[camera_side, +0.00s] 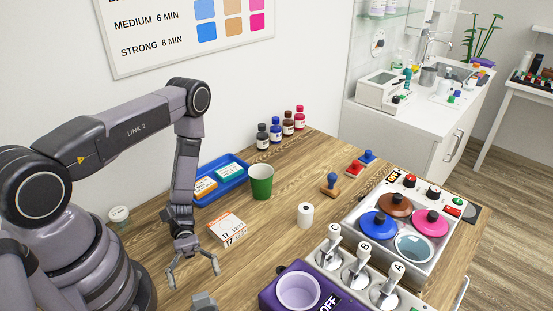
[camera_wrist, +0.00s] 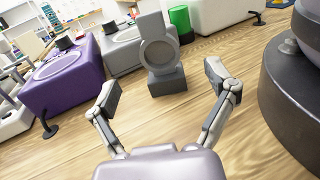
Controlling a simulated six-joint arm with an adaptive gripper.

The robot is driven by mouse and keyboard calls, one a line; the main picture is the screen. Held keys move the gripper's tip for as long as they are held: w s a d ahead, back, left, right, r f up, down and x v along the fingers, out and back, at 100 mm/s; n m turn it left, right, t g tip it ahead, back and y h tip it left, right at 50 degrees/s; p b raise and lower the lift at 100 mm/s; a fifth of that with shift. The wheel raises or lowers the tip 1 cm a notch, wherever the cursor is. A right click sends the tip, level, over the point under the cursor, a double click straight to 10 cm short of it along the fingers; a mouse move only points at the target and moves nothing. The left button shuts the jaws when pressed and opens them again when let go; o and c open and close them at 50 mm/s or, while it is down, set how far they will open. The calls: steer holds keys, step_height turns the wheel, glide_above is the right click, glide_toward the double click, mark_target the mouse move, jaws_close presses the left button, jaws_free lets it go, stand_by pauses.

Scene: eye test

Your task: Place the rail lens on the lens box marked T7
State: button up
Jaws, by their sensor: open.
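A grey stand (camera_wrist: 166,84) with an upright plate holds a round, ringed disc, seemingly the rail lens (camera_wrist: 160,55). It is upright beyond my fingertips in the wrist view. In the side view, only a grey top (camera_side: 204,300), probably this stand, shows at the bottom edge. My gripper (camera_side: 194,276) is open and empty, low over the table beside it; its spread fingers also show in the wrist view (camera_wrist: 160,80). A white and orange box (camera_side: 227,229), whose mark looks like T7 or 17, lies flat on the table behind my gripper.
A blue tray (camera_side: 243,162) holds an orange box (camera_side: 204,187) and a teal box (camera_side: 229,171). A purple unit (camera_side: 272,291) is at front right.

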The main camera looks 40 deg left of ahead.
mark_target(203, 307)
steer(key=shift+x, duration=3.6)
steer(key=shift+w+r, duration=0.1)
steer(key=shift+r, duration=0.05)
steer(key=c, duration=1.3)
